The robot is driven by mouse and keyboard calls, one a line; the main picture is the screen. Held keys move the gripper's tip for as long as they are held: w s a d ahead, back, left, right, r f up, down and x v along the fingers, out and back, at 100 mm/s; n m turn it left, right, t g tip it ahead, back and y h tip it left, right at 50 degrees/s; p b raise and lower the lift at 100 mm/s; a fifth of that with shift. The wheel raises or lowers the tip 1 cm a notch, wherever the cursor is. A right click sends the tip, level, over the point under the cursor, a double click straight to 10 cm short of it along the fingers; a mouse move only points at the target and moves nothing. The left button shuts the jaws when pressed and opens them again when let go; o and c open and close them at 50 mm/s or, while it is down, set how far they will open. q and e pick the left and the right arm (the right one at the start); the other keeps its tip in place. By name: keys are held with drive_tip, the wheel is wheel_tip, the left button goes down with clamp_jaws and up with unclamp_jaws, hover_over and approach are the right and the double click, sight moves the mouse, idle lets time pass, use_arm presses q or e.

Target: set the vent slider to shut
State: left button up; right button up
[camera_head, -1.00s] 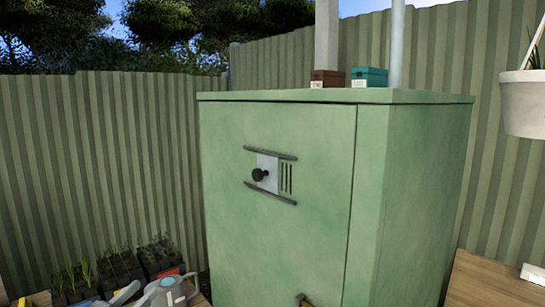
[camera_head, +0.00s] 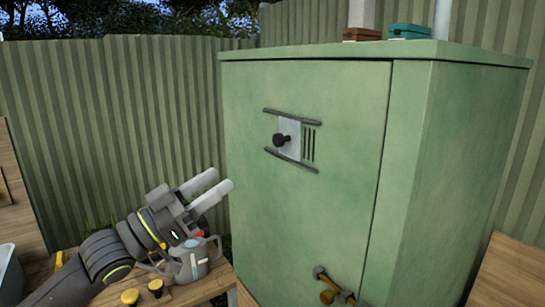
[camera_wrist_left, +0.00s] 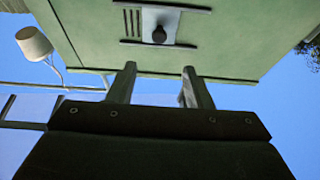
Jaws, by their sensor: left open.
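The vent slider (camera_head: 290,137) is a pale plate with a black knob (camera_head: 281,139), set between two dark rails on the green cabinet (camera_head: 250,210) door. The plate covers the left part of the vent; several dark slots (camera_head: 310,144) show uncovered to its right. In the left wrist view the slider plate (camera_wrist_left: 172,23), its knob (camera_wrist_left: 159,35) and the slots (camera_wrist_left: 131,22) show beyond the fingers. My left gripper (camera_head: 216,187) is open and empty, below and left of the slider, apart from the door. My right gripper is not in view.
A grey watering can (camera_head: 191,262) stands on a wooden bench (camera_head: 222,278) below my left gripper. Brown (camera_head: 362,34) and teal (camera_head: 408,31) boxes sit on top. The space before the vent is clear.

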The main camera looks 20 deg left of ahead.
sight(275, 141)
use_arm(q)
drive_tip(key=b+x, duration=0.2)
drive_tip(key=x, duration=1.2)
drive_tip(key=shift+r, duration=0.15)
drive_tip(key=shift+s, duration=0.1)
drive_tip(key=shift+c, duration=0.5)
clamp_jaws()
